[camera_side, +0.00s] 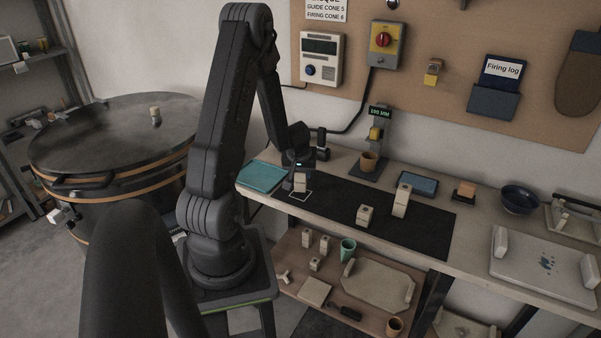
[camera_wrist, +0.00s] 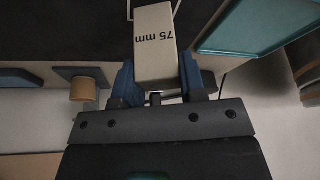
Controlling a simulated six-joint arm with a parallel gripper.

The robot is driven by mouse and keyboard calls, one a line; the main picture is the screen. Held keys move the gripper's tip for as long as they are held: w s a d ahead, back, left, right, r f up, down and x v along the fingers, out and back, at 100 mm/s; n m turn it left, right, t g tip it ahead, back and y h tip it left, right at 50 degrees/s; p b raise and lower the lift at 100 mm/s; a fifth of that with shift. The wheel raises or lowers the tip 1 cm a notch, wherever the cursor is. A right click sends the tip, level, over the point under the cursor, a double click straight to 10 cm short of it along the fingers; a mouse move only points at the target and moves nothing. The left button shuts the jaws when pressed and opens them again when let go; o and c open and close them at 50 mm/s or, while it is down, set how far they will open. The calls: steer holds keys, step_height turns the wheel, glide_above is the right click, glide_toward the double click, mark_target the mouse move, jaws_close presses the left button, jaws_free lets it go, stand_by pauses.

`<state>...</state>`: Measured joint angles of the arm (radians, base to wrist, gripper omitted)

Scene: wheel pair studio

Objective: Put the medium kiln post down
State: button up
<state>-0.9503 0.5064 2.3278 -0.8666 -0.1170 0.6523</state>
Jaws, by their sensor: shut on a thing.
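The medium kiln post, a pale block marked "75 mm" (camera_wrist: 155,42), is between the blue fingers of my gripper (camera_wrist: 157,72) in the wrist view. In the side view the post (camera_side: 301,182) is upright at the left end of the black mat (camera_side: 330,196), at a white outlined square (camera_side: 303,197). My gripper (camera_side: 297,172) is shut on it from behind and left. I cannot tell whether its base touches the mat.
A teal tray (camera_side: 262,176) lies just left of the mat. The mat between the medium and short posts is clear.

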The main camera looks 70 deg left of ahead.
steer(key=shift+f, duration=0.8)
steer(key=o, duration=1)
steer(key=shift+f, duration=0.15)
